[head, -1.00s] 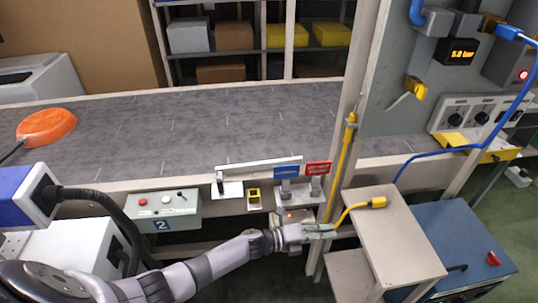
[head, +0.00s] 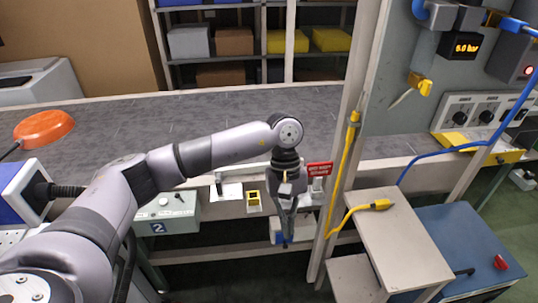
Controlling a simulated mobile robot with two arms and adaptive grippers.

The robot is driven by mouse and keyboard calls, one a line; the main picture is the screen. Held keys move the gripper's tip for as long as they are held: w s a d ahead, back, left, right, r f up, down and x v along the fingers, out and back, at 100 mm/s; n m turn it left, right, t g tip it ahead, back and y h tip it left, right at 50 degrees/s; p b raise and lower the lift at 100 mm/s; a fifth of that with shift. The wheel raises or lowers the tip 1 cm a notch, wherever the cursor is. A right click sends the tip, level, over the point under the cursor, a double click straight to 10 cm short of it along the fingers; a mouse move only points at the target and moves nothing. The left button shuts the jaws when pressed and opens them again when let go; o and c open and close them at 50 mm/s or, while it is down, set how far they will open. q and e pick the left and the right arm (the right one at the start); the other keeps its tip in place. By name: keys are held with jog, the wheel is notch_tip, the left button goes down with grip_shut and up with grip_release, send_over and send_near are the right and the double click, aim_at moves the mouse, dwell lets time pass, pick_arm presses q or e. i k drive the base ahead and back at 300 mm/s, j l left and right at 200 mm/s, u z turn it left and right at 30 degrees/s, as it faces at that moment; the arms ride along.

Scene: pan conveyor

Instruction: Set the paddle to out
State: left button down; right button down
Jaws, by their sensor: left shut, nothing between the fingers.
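A likely paddle mount, a pale base plate with a small upright post (head: 229,190), sits on the near conveyor edge. The long pale bar beside it is mostly hidden behind my left arm, so I cannot tell how it is set. My left gripper (head: 287,242) points down, shut and empty, in front of the conveyor's near edge, right of the yellow block (head: 254,201). Whether it touches anything is unclear. My right gripper is out of view.
A control box marked 2 (head: 172,211) is at the left of the edge. A yellow-handled cable (head: 379,205) lies on the beige stand (head: 395,243) at the right, near a tall post.

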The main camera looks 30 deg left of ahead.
aim_at(258, 167)
jog(key=i+j, duration=1.25)
